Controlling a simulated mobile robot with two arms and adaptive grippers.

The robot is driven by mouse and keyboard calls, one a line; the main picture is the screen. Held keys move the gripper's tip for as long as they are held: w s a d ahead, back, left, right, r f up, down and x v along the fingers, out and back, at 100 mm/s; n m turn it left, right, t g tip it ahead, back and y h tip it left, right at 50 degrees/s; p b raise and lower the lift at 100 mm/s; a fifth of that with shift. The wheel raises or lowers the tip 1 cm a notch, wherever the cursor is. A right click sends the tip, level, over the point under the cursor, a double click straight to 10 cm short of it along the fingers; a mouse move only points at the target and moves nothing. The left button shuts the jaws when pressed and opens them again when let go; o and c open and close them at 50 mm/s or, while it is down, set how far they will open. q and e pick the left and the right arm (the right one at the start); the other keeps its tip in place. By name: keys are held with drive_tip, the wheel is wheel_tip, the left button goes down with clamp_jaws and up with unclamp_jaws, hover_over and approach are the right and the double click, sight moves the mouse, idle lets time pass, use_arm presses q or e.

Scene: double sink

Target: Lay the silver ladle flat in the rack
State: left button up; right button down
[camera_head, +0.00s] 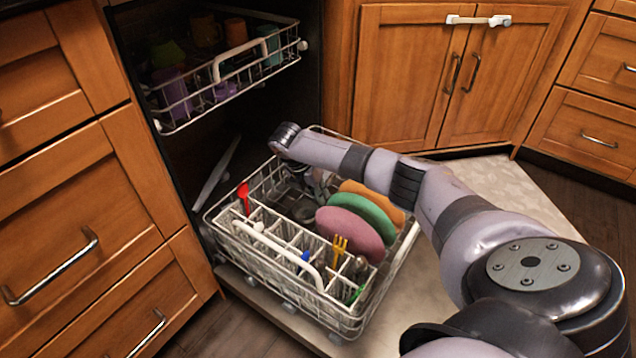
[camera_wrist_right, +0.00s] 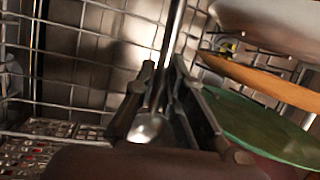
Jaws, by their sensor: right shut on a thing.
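In the right wrist view my right gripper (camera_wrist_right: 163,82) is shut on the silver ladle (camera_wrist_right: 150,127). A rounded shiny end lies between the fingers, and a thin straight shaft runs up past the fingertips. The ladle cannot be made out there, and my forearm covers part of the rack. Whether the ladle touches the rack wires is not clear. My left gripper is not in view.
Pink (camera_head: 350,234), green (camera_head: 362,213) and orange (camera_head: 372,198) plates stand tilted beside my right gripper. A red spoon (camera_head: 243,196) and a yellow fork (camera_head: 339,249) stand in the front basket. The upper rack (camera_head: 225,78) with cups hangs above left.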

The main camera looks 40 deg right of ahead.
drive_tip(key=shift+f+b, duration=1)
drive_tip(key=shift+f, duration=2.2)
drive_tip(key=c, duration=1.6)
unclamp_jaws()
drive_tip(key=v, duration=1.2)
drive_tip(key=shift+w+a, duration=0.1)
